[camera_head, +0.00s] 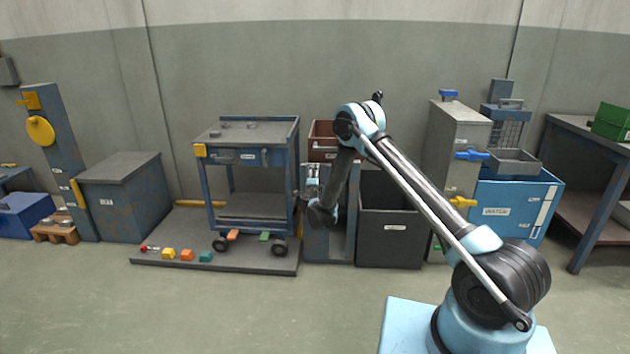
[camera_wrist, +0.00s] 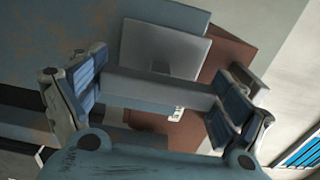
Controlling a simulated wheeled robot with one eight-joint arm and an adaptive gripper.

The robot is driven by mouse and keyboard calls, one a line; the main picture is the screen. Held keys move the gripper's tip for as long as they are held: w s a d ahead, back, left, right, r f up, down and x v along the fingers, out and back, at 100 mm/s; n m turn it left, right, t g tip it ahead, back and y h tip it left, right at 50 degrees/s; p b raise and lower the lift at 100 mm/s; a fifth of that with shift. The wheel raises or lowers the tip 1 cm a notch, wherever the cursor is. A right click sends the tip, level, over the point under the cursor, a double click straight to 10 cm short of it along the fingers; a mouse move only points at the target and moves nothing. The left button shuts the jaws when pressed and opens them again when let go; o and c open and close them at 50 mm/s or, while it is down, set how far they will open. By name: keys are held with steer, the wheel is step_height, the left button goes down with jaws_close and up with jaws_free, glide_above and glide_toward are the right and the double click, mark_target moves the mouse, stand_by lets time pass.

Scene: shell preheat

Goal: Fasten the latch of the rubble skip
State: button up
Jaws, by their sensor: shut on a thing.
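My gripper (camera_head: 311,188) is at the front of a blue-grey stand (camera_head: 318,240), between the blue cart and a dark open bin. In the wrist view my gripper (camera_wrist: 158,92) has one blue-padded finger at each end of a plain grey bar (camera_wrist: 160,86) and is shut on it. The bar looks like the latch's handle, but its mounting is hidden. Behind it are a flat grey plate (camera_wrist: 165,50) and a reddish-brown container (camera_wrist: 232,58) with a white label. This container, likely the rubble skip, also shows in the head view (camera_head: 323,133), partly behind my arm.
The dark bin (camera_head: 390,240) stands close on the right of the stand. The blue wheeled cart (camera_head: 245,158) is close on the left, on a low grey platform (camera_head: 215,262) with several coloured blocks. A grey cabinet (camera_head: 455,140) stands farther right. The floor in front is clear.

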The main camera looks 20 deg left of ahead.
steer(key=shift+s+a, duration=0.15)
steer(key=o, duration=0.8)
steer(key=shift+f, duration=0.1)
steer(key=v, duration=1.2)
